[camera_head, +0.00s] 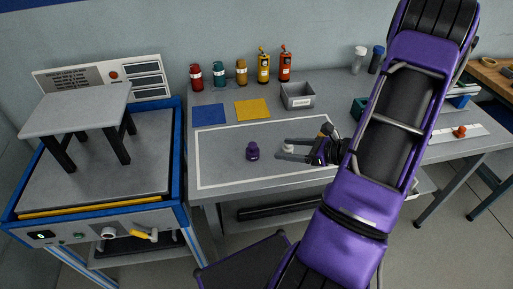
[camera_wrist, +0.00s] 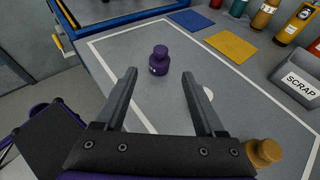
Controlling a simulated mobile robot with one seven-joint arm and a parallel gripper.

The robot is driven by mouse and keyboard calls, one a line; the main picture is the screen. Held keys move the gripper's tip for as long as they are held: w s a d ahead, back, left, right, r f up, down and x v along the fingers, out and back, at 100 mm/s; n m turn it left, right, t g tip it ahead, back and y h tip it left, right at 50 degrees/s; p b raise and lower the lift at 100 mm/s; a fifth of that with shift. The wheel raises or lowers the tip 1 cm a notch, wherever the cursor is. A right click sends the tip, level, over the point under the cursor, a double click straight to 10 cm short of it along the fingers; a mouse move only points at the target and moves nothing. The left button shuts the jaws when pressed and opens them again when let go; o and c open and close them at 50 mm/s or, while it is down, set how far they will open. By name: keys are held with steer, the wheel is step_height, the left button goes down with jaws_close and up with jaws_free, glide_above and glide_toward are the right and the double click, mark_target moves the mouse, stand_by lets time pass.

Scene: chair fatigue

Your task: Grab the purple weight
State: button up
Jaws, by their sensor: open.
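The purple weight (camera_head: 253,151) stands upright on the grey table, inside the white outlined rectangle, to the left of my gripper in the head view. In the wrist view the purple weight (camera_wrist: 159,61) lies ahead of the fingertips, roughly between their lines and apart from them. My gripper (camera_head: 279,149) is open and empty, low over the table and pointing left toward the weight. Its two fingers (camera_wrist: 158,75) show spread apart in the wrist view. A small white round object (camera_head: 288,148) shows near the fingers, partly hidden by them in the wrist view.
Blue (camera_head: 209,115) and yellow (camera_head: 252,109) flat squares lie behind the outline. A grey scrap bin (camera_head: 297,96) and several coloured bottles (camera_head: 241,72) stand at the back. A blue-framed test bench with a grey stool (camera_head: 78,110) is at left. Table around the weight is clear.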

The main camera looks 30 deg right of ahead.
mark_target(256, 147)
steer(key=x, duration=1)
steer(key=shift+w+a+f, duration=0.1)
steer(key=shift+x, duration=3.05)
steer(key=shift+w, duration=0.1)
jaws_close()
